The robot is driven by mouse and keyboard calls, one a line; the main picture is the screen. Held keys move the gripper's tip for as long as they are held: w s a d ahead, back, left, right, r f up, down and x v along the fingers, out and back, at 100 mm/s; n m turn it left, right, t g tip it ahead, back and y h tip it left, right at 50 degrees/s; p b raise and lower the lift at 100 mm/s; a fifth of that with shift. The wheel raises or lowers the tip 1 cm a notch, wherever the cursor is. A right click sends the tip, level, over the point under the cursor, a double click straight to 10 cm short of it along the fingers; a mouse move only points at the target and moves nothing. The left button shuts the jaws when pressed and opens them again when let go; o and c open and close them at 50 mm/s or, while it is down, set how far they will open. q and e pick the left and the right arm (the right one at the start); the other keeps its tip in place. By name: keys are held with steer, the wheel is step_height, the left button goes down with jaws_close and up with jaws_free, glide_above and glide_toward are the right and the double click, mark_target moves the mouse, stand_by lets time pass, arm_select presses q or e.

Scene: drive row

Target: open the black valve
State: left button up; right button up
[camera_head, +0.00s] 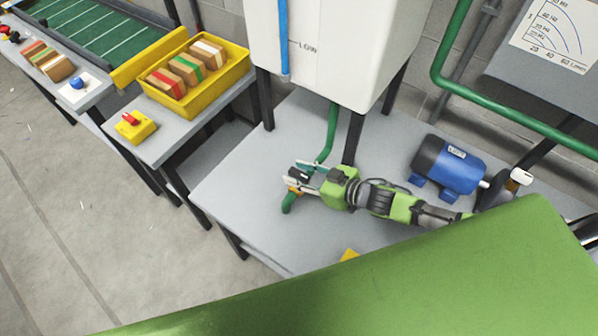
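My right gripper (297,177) reaches in from the right, low over the grey table. Its two pale fingers are spread apart, with a small black piece, seemingly the black valve's handle (299,173), between their tips. I see no clear contact between fingers and handle. The valve sits on a green pipe (331,135) that comes down from under the white tank (340,50). A short green pipe end (289,203) shows below the fingers. The gripper partly hides the valve body, and the handle's exact angle is hard to tell. My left gripper is not in view.
A blue motor (447,166) stands on the grey table (240,205), right of my gripper. Black legs hold the tank above the table. Left, another table carries a yellow tray (207,93) of blocks and a yellow box with a red switch (134,126). The table's left front is clear.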

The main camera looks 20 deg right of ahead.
jaws_close()
steer(key=shift+n+y, duration=0.3)
steer(key=shift+w+d+n+g+y, duration=0.15)
steer(key=shift+n+g+y, duration=0.2)
steer(key=shift+g, duration=0.25)
steer(key=shift+n+g+y+b, duration=0.65)
steer(key=shift+n+g, duration=0.15)
steer(key=shift+n, duration=0.15)
steer(key=shift+n+g+y+b, duration=1)
steer(key=shift+n+g+b, duration=0.15)
steer(key=shift+n+g, duration=0.75)
